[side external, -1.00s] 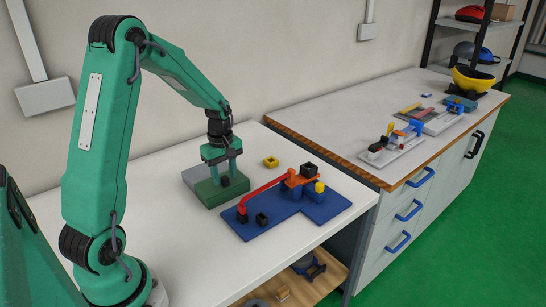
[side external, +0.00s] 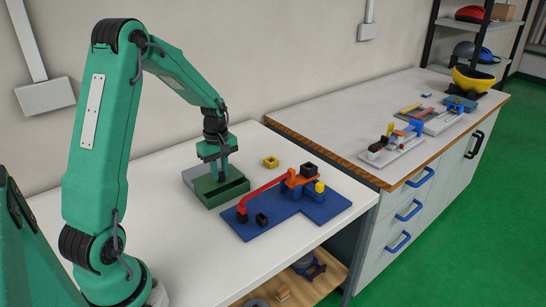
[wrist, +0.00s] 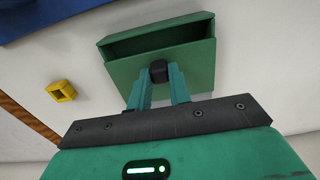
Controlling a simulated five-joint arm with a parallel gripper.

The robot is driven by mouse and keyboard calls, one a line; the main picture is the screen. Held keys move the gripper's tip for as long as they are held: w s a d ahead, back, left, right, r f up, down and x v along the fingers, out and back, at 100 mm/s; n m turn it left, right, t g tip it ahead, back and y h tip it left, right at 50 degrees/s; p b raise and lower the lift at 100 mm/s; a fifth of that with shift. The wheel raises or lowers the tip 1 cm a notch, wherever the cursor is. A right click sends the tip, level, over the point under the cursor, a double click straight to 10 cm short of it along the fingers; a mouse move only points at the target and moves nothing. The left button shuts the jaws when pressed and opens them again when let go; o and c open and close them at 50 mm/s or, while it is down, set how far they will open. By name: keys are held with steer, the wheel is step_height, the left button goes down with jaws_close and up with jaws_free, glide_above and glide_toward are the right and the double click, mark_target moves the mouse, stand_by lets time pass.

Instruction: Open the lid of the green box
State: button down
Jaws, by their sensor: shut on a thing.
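The green box (side external: 228,197) stands on the white table, and its dark inside shows along the side away from the wall. In the wrist view the open part of the green box (wrist: 160,38) is at the top. The green lid (wrist: 188,62) covers the rest, shifted off that side. My gripper (side external: 219,173) is over the lid. In the wrist view my gripper (wrist: 158,76) is shut on the lid's black knob (wrist: 158,69). The fingers hide part of the lid.
A blue board (side external: 275,222) with a red bar and small blocks lies close to the box's right. A yellow square piece (side external: 271,162) lies behind the board. The table in front of the box is clear.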

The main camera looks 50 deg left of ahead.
mark_target(211, 173)
steer(key=a, duration=0.6)
steer(key=shift+a, duration=0.4)
steer(key=c, duration=1.3)
jaws_free()
steer(key=shift+r, duration=0.1)
step_height(211, 173, up, 8)
steer(key=shift+f, duration=0.15)
steer(key=shift+d, duration=0.15)
